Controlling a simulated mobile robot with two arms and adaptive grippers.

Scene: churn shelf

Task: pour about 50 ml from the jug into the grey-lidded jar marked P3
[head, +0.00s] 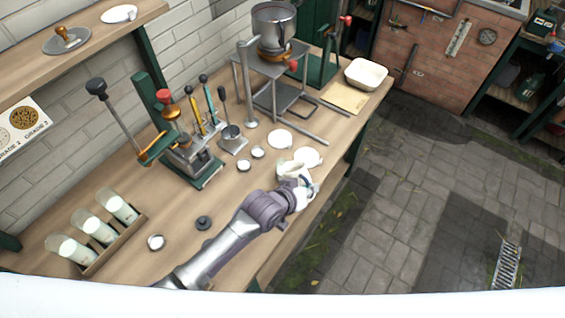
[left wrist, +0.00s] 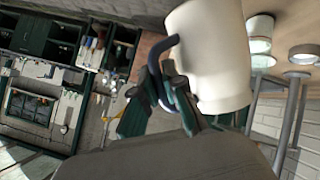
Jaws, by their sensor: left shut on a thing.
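My left gripper (head: 302,190) reaches in over the front edge of the bench. It is shut on the handle of a white jug (head: 291,169). In the left wrist view the jug (left wrist: 210,55) is large, with a blue handle held between dark green fingers (left wrist: 165,98). The jug's contents cannot be seen. Three glass jars with pale contents, the nearest-right one (head: 120,208), lean in a wooden rack at the left of the bench. I can read no P3 mark and cannot tell which jar has the grey lid. My right gripper is out of view.
A lever press (head: 190,150) and several upright tools stand mid-bench. A metal pot (head: 273,22) sits on a stand behind. White discs (head: 280,139), small round pieces (head: 156,242) and a dark knobbed piece (head: 203,222) lie on the bench. A white basin (head: 366,74) is at the far end.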

